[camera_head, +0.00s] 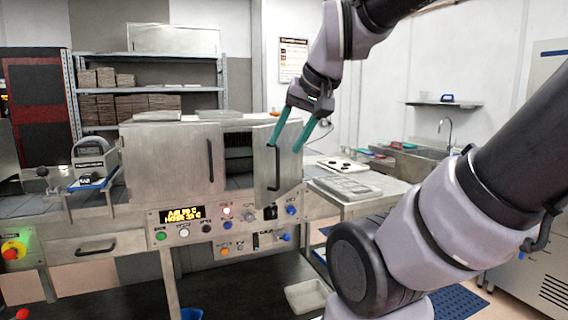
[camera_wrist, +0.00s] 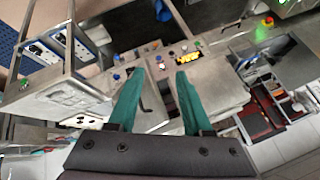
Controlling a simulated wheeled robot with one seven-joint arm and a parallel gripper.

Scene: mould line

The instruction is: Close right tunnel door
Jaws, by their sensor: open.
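The right tunnel door (camera_head: 281,160) is a metal panel with a dark vertical handle (camera_head: 273,168). It stands partly open, swung outward, with the dark tunnel opening (camera_head: 238,150) showing to its left. The left tunnel door (camera_head: 170,163) looks shut. My gripper (camera_head: 297,132) has two teal fingers spread apart with nothing held. It is at the upper part of the right door, and its fingers overlap the door's top edge in the head view; contact cannot be told. In the wrist view, turned upside down, the right door (camera_wrist: 152,119) shows between the fingers (camera_wrist: 158,76).
A control panel (camera_head: 184,215) with buttons and a lit display sits below the doors. A side table (camera_head: 365,205) with metal moulds stands to the right. A shelf rack (camera_head: 150,58) with stacked brown blocks and a sink (camera_head: 425,150) are behind.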

